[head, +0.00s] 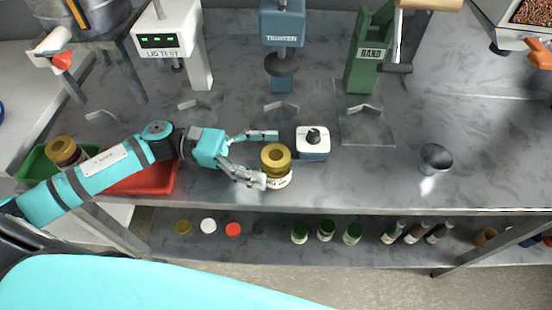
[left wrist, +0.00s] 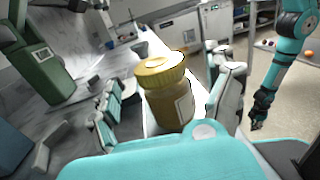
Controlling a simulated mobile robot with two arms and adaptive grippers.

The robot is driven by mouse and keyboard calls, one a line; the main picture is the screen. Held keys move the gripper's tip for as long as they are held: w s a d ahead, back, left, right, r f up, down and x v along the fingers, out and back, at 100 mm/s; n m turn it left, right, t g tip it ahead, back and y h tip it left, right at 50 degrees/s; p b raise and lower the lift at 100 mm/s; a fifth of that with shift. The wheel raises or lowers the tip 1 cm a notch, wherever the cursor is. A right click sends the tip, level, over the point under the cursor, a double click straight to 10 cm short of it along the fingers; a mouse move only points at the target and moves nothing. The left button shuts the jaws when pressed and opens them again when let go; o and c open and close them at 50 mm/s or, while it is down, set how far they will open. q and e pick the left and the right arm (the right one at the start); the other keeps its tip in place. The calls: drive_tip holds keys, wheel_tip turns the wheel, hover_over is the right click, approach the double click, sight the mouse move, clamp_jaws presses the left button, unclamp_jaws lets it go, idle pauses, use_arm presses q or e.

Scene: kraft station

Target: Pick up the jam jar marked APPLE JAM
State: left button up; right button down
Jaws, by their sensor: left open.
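A jar with a gold lid (head: 276,156) and a white label stands near the front edge of the grey worktop. Its label is too small to read. My left gripper (head: 267,159) is open, with one finger behind the jar and one at its front left. In the left wrist view the jar (left wrist: 167,95) stands between the two spread fingers. My right gripper (left wrist: 261,107) hangs at the right of the left wrist view; its jaws are too small to judge. Another gold-lidded jar (head: 63,151) is in the green tray (head: 33,165), partly behind my left arm.
A white square device with a black knob (head: 314,139) stands close right of the jar. A metal cup (head: 435,158) is farther right. The blue TIGHTEN press (head: 282,40) and green BAND press (head: 368,55) stand behind. A red tray (head: 150,180) lies under my arm.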

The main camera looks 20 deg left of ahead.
sight(277, 159)
use_arm(q)
drive_tip(key=shift+w+d+p, duration=0.15)
drive_tip(key=shift+d+p, duration=0.2)
drive_tip(key=shift+d, duration=1.15)
drive_tip(key=shift+a, duration=0.1)
drive_tip(key=c, duration=1.6)
drive_tip(key=shift+c, duration=0.2)
